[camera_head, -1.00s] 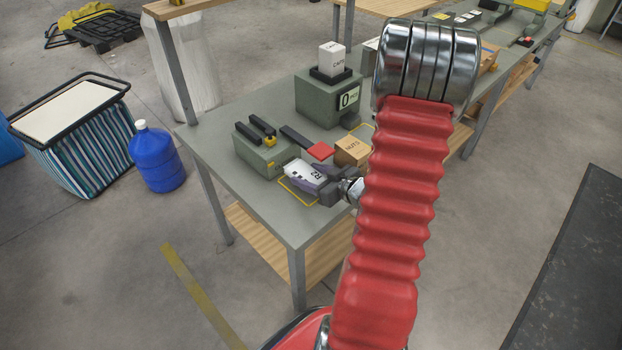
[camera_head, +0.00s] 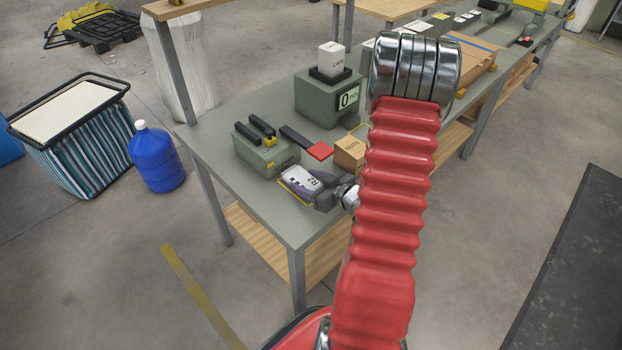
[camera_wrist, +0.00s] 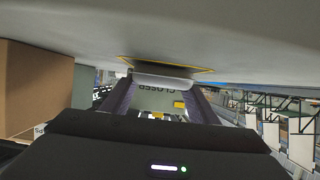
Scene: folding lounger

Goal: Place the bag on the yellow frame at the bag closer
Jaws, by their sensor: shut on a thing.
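The bag (camera_head: 299,180) is white, marked R2, in the head view. My gripper (camera_head: 318,190) is shut on its near-right end; in the wrist view the bag (camera_wrist: 165,81) shows as a pale strip between my fingers. The yellow frame (camera_head: 292,193) is an outline on the table, largely covered by the bag; part of it also shows in the wrist view (camera_wrist: 196,70). The bag is over the frame, very close to the table; I cannot tell if it touches. The bag closer (camera_head: 255,155), a grey-green box with black bars, stands just behind; it also shows in the wrist view (camera_wrist: 152,98).
A box marked NUTS (camera_head: 349,154) stands close to the right of my gripper. A grey-green counter unit (camera_head: 322,100) carries a white caps box (camera_head: 332,58). The table's near-left corner (camera_head: 275,228) is bare.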

